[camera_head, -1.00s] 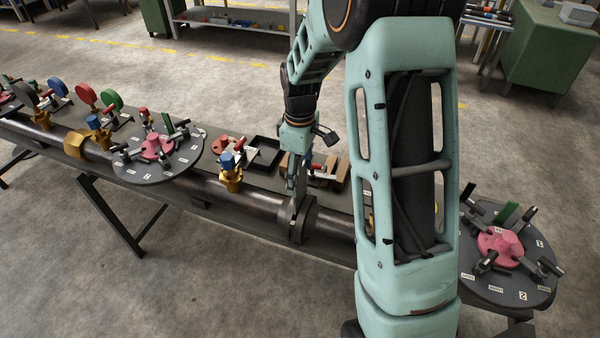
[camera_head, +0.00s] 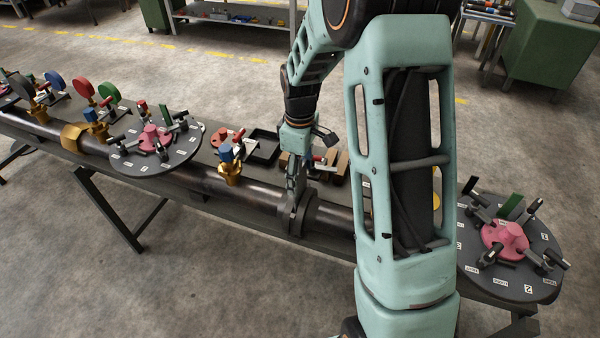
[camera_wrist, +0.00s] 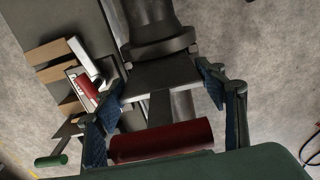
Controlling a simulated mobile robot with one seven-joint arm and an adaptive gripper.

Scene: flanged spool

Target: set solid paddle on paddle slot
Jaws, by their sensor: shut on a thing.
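My gripper (camera_wrist: 165,125) is shut on the paddle, with its blue-padded fingers at the two ends of the paddle's red handle (camera_wrist: 160,140). A narrow grey stem (camera_wrist: 160,106) runs from the handle towards the dark flanged pipe joint (camera_wrist: 162,42). In the head view, the paddle's grey upper part (camera_head: 297,187) stands roughly upright under my gripper, at the flanges (camera_head: 297,214), which hold the paddle slot. The paddle's lower part is hidden there, so I cannot tell how deep it sits or whether its plate is solid.
Wooden blocks with a red-handled piece (camera_wrist: 87,85) lie beside the pipe. A black tray (camera_head: 264,147) and a brass valve (camera_head: 230,170) are to the left. Round stands with pink hubs are at left (camera_head: 152,138) and right (camera_head: 507,238). My arm hides part of the bench.

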